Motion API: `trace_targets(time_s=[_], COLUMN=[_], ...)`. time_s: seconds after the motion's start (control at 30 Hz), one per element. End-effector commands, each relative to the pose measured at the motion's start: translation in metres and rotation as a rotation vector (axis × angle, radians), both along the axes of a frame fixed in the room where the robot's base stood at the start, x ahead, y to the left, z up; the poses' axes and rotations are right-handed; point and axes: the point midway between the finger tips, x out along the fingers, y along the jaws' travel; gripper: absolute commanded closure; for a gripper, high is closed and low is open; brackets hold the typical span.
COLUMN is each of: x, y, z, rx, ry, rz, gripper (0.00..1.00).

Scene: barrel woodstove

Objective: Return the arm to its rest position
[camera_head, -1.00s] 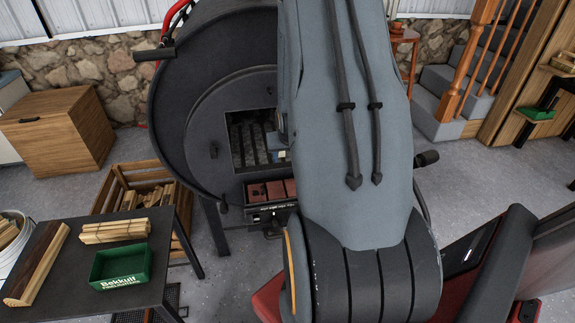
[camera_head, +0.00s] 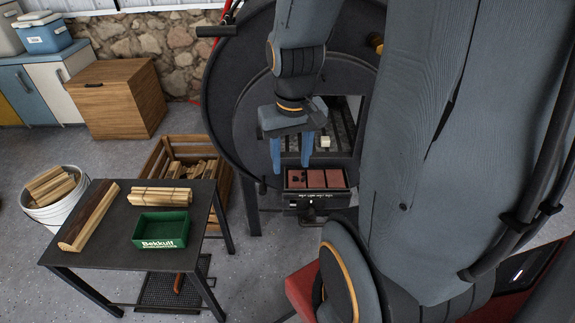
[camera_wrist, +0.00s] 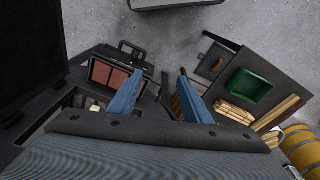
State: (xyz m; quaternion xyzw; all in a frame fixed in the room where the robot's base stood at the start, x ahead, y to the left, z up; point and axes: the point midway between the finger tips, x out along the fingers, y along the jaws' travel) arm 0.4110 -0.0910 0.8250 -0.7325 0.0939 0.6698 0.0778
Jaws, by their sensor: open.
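My gripper (camera_head: 291,153) hangs in front of the stove's square opening in the head view, its two blue fingers pointing down. The fingers are apart with nothing between them, and they show spread in the wrist view too (camera_wrist: 158,100). My arm comes down from the top and right of the head view and hides part of the barrel stove (camera_head: 235,95). A small pale block (camera_head: 325,141) shows inside the stove opening. Below the opening, a drawer with reddish bricks (camera_head: 315,179) sticks out. It also shows left of the fingers in the wrist view (camera_wrist: 112,76).
A dark table (camera_head: 110,235) at lower left holds a split log (camera_head: 88,217), a kindling bundle (camera_head: 160,197) and a green box (camera_head: 161,230). A white bucket (camera_head: 50,210) and a wooden crate (camera_head: 182,148) of wood stand nearby. The floor at far left is clear.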

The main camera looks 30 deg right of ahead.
Motion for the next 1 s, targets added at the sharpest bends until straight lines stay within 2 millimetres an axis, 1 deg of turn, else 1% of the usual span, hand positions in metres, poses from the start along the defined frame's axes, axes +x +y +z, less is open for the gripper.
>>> trace_targets(time_s=[0.03,0.1,0.23,0.53,0.6,0.67,0.8,0.9,1.0], x=[-0.010,-0.023,-0.038,-0.040,-0.040,-0.041,-0.041,-0.042,-0.042], y=[0.013,0.024,0.035,0.037,0.040,0.047,0.070,0.084,0.092], z=[0.009,0.017,0.024,0.025,0.028,0.034,0.049,0.056,0.058], rx=[0.007,0.017,0.026,0.028,0.029,0.028,0.028,0.027,0.027], ry=[0.020,0.050,0.083,0.089,0.090,0.091,0.091,0.090,0.089], rz=[0.023,0.044,0.064,0.067,0.076,0.097,0.169,0.210,0.232], gripper=[0.56,0.56,0.56,0.56,0.56,0.56,0.56,0.56,0.56])
